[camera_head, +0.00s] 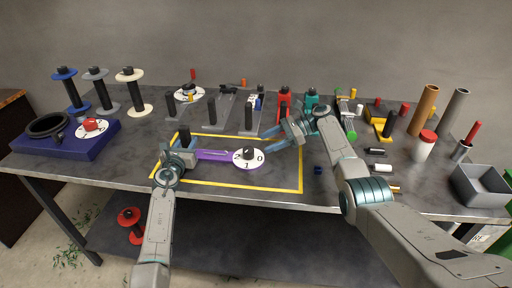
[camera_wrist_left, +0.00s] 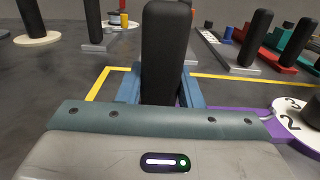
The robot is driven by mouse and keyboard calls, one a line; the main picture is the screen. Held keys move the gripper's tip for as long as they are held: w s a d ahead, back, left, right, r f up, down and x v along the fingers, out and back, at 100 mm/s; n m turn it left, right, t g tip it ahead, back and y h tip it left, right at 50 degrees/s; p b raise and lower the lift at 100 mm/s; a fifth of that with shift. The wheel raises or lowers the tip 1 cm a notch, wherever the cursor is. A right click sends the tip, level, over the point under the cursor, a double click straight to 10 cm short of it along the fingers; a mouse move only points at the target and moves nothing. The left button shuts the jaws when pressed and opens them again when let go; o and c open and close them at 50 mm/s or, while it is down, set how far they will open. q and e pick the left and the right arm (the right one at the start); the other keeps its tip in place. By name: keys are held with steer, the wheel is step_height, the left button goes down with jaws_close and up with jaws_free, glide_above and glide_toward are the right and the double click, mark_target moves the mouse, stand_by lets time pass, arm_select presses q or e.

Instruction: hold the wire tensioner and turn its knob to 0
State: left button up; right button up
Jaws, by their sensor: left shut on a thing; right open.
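The wire tensioner has a purple base bar (camera_head: 212,155), a black upright post at its left end and a white numbered dial (camera_head: 249,164) with a black knob (camera_head: 248,153) at its right end. It lies inside the yellow outline on the table. My left gripper (camera_head: 180,145) is shut on the black post, which stands upright between the fingers in the left wrist view (camera_wrist_left: 165,55). The dial also shows at the right edge there (camera_wrist_left: 297,122). My right gripper (camera_head: 270,138) is open, just above and to the right of the dial, apart from the knob.
Spools (camera_head: 130,92) stand at the back left, near a purple box (camera_head: 68,140) with a dial. Black-post holders (camera_head: 213,112) and red and teal tools line the back. Tubes (camera_head: 424,108), a white jar (camera_head: 424,147) and a grey bin (camera_head: 478,187) stand right. The outlined area's front is clear.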

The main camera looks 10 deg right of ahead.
mark_target(251, 151)
steer(key=shift+v, duration=1)
steer(key=f+m+t, duration=0.1)
steer(key=a+f+m+t+h, duration=0.1)
steer(key=f, duration=0.1)
steer(key=shift+s+a+f+m+h, duration=0.1)
steer(key=shift+s+m+h, duration=0.05)
steer(key=shift+m+h, duration=0.15)
steer(key=shift+s+a+f+m+t+h, duration=0.2)
steer(key=shift+s+m+t+h, duration=0.1)
steer(key=shift+m+t, duration=0.25)
steer(key=shift+s+a+f+m+t+h, duration=0.15)
steer(key=shift+f+m+t+h, duration=0.15)
steer(key=shift+m+t, duration=0.2)
steer(key=shift+s+a+m+t, duration=0.15)
steer(key=shift+s+m+t, duration=0.15)
steer(key=shift+m+t, duration=0.2)
steer(key=s+r+m+t, duration=0.1)
steer(key=s, duration=0.1)
steer(key=s+r+m+t+h, duration=0.1)
steer(key=s+m+t, duration=0.1)
steer(key=s+r+m+t+h, duration=0.1)
steer(key=s+r+t, duration=0.1)
steer(key=shift+s+a+m, duration=0.15)
steer(key=shift+a+m, duration=0.2)
steer(key=shift+a, duration=0.05)
steer(key=shift+s+r+t+h, duration=0.35)
steer(key=shift+h, duration=0.05)
steer(key=x, duration=1.2)
steer(key=shift+r, duration=0.15)
